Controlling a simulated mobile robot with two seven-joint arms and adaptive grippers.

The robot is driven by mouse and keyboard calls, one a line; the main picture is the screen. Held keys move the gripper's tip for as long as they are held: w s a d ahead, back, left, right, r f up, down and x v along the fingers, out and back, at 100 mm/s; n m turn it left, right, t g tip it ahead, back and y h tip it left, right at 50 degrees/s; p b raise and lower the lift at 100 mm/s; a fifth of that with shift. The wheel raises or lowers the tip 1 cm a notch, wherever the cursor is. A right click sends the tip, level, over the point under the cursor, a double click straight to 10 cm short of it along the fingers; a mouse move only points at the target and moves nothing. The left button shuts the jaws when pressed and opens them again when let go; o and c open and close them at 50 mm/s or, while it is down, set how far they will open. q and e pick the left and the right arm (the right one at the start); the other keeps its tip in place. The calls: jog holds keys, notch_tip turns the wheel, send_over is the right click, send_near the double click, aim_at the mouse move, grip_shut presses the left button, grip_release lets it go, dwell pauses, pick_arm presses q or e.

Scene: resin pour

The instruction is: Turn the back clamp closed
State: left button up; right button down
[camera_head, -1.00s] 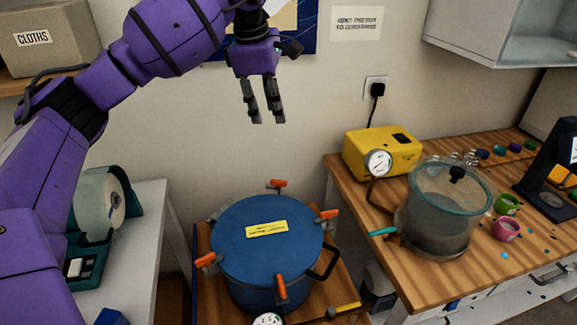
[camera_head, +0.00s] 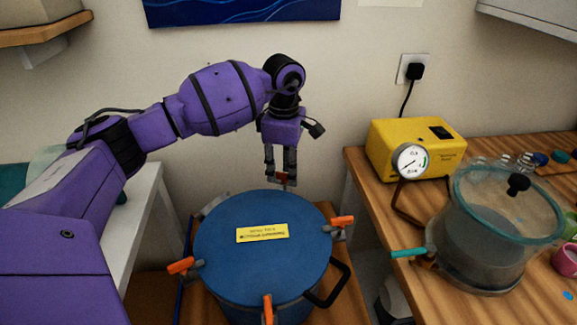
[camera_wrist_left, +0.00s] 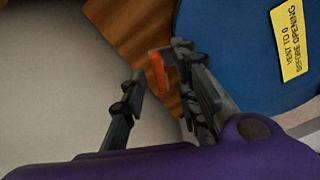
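The back clamp, with its orange handle, sits at the far rim of the blue pot lid (camera_head: 225,235). My left gripper (camera_head: 281,182) points down at this clamp, one finger on each side of the handle. In the left wrist view the orange handle of the back clamp (camera_wrist_left: 158,72) lies between the open fingertips (camera_wrist_left: 155,62). It is close to the right finger, and a gap shows to the left finger. I cannot tell if the right finger touches it. In the head view the fingers partly hide the clamp. My right gripper is not in view.
Other orange-handled clamps sit at the lid's right (camera_head: 342,221), left (camera_head: 181,265) and front (camera_head: 267,309). A black handle (camera_head: 330,290) sticks out at the pot's right. On the wooden bench stand a yellow pump (camera_head: 415,148) with a gauge and a glass chamber (camera_head: 490,240). The wall is close behind.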

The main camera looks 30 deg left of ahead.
pick_arm(q)
jog(key=shift+f, duration=0.25)
jog(key=c, duration=0.6)
grip_shut()
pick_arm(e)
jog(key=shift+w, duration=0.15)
